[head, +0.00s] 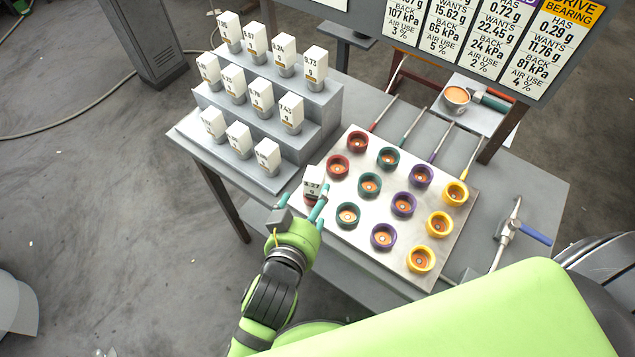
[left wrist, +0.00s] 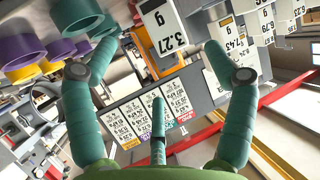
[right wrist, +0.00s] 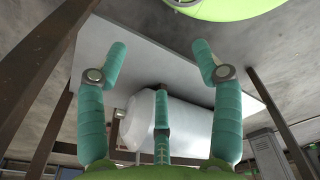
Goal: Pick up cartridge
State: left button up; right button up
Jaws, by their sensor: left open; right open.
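A white cartridge (head: 313,186) labelled 3.27 g stands at the left front corner of the metal plate (head: 427,277), at the red ring there. My left gripper (head: 301,206) is open just in front of it. In the left wrist view the cartridge (left wrist: 161,28) shows between and beyond the spread fingertips, with no clear contact. Other white cartridges (head: 267,153) stand in rows on the grey stepped rack (head: 318,128). My right gripper (right wrist: 158,50) is open and empty in the right wrist view, away from the cartridges; the head view does not show it.
Red, teal (head: 348,214), purple (head: 383,236) and yellow (head: 420,259) rings sit on the plate close to the left gripper. A blue-handled tool (head: 508,233) lies at the table's right. A sign board (head: 410,30) stands behind. A white cylinder (right wrist: 180,122) shows in the right wrist view.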

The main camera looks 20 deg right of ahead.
aim_at(316, 187)
pick_arm(q)
jog(key=shift+w+d+f+p, duration=0.15)
jog(key=shift+w+p, duration=0.2)
jog(key=shift+w, duration=0.5)
jog(key=x, duration=0.2)
jog(key=p+x, duration=0.1)
jog(key=x, duration=0.1)
jog(key=shift+s+f, duration=0.2)
jog(key=shift+f, duration=0.15)
jog(key=shift+w+d+f, duration=0.3)
jog(key=shift+w, duration=0.2)
pick_arm(e)
jog(key=shift+s+a+r, duration=0.1)
jog(key=shift+a+r, duration=0.05)
jog(key=shift+r, duration=0.4)
jog(key=shift+s+a+r, duration=0.1)
jog(key=shift+a+r, duration=0.05)
jog(key=shift+r, duration=0.35)
pick_arm(q)
jog(key=shift+c, duration=0.4)
jog(key=c, duration=1.2)
jog(key=shift+c, duration=0.9)
pick_arm(e)
jog(key=shift+a, duration=0.6)
pick_arm(q)
jog(key=shift+r+p, duration=0.15)
jog(key=shift+p, duration=0.15)
pick_arm(e)
jog(key=shift+r, duration=0.15)
